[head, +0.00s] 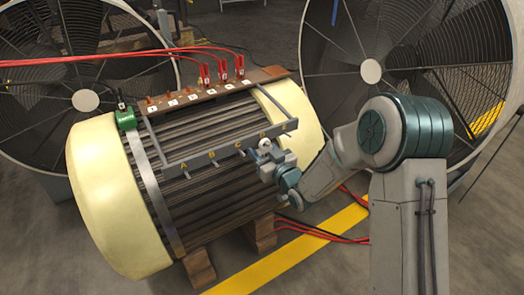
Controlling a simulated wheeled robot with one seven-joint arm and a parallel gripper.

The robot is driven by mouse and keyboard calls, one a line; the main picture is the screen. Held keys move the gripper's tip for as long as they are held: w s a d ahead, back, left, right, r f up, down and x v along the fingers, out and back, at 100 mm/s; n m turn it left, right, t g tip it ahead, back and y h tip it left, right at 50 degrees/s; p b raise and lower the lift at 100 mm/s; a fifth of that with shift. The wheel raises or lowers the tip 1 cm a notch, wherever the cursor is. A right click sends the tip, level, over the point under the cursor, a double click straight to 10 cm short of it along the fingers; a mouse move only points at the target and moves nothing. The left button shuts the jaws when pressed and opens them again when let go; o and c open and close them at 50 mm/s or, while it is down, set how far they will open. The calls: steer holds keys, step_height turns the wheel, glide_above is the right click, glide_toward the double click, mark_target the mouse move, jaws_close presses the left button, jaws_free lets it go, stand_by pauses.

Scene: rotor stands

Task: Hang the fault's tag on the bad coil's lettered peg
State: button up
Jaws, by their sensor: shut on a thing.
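The motor's core (215,115) lies between two cream end windings. A grey rail (200,158) runs along its front, with pegs lettered in yellow, apparently A to E from left to right. My gripper (263,151) is at the rail's right part, around the D peg, and hides some of it. It is shut on a small white round tag (264,143). The tag's marking is too small to read. I cannot tell whether the tag touches the peg. The E peg (286,126) shows just right of the tag.
A brown terminal board (185,98) with numbered posts runs along the motor's top. Red leads (205,72) clip to several posts. A green clamp (126,119) sits at the left. Large fans (85,100) stand behind. Wooden blocks (199,268) support the motor.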

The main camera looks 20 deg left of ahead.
steer(key=shift+f, duration=0.1)
stand_by(0.3)
steer(key=o, duration=0.8)
steer(key=shift+o, duration=0.2)
steer(key=b+v, duration=0.2)
steer(key=v, duration=0.8)
steer(key=shift+b, duration=0.35)
steer(key=shift+w, duration=0.1)
stand_by(0.6)
